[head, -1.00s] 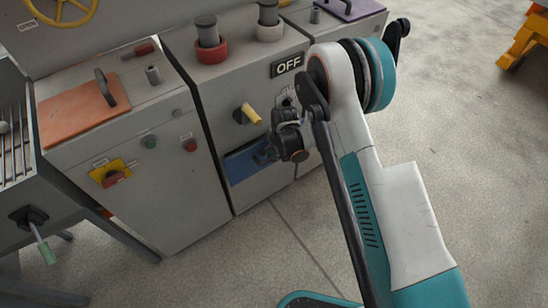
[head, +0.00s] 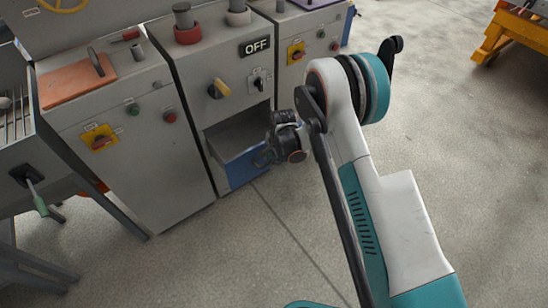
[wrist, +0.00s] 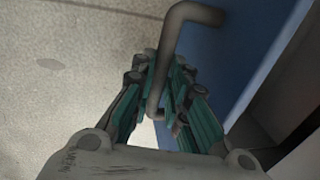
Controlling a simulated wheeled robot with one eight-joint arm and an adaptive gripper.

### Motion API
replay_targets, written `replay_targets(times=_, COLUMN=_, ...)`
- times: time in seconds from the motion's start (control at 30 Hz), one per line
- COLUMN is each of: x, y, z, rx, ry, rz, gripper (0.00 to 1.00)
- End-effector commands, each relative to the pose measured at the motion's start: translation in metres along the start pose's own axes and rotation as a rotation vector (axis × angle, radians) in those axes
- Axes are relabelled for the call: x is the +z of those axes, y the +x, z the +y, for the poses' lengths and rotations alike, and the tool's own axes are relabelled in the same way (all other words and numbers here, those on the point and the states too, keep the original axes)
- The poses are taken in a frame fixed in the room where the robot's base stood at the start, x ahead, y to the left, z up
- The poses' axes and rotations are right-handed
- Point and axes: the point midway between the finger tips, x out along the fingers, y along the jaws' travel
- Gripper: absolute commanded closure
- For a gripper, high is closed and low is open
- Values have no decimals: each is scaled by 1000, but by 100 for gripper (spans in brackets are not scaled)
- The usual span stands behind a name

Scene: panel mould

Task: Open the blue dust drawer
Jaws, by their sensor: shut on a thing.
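The blue dust drawer (head: 243,170) is low in the middle grey cabinet in the head view. It is pulled partly out, and its grey inside shows behind the blue front. In the wrist view the blue front (wrist: 222,60) runs down the right of the picture. A bent grey bar handle (wrist: 172,45) stands out from it. My gripper (wrist: 168,112) is shut on this handle, its teal fingers on either side of the bar. In the head view my gripper (head: 266,157) is at the drawer front's right side, partly hidden by my wrist.
The middle cabinet carries a yellow-handled knob (head: 221,88), an OFF sign (head: 255,46) and a black switch (head: 259,80) above the drawer. A left cabinet (head: 150,180) stands beside it. The concrete floor (head: 250,250) in front is clear.

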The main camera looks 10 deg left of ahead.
Motion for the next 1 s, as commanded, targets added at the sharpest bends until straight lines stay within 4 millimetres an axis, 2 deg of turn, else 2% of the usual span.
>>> replay_targets(times=0.33, x=0, y=0, z=0, rx=0, ry=0, rz=0, gripper=100)
replay_targets(times=0.37, x=0, y=0, z=0, rx=0, ry=0, rz=0, gripper=79)
replay_targets(times=0.4, x=0, y=0, z=0, rx=0, ry=0, rz=0, gripper=70)
replay_targets(times=0.43, x=0, y=0, z=0, rx=0, ry=0, rz=0, gripper=65)
replay_targets(times=0.77, x=0, y=-1, z=0, rx=0, ry=0, rz=0, gripper=65)
replay_targets(times=0.87, x=0, y=-6, z=0, rx=0, ry=0, rz=0, gripper=65)
replay_targets(times=1.0, x=0, y=-24, z=0, rx=0, ry=1, rz=0, gripper=65)
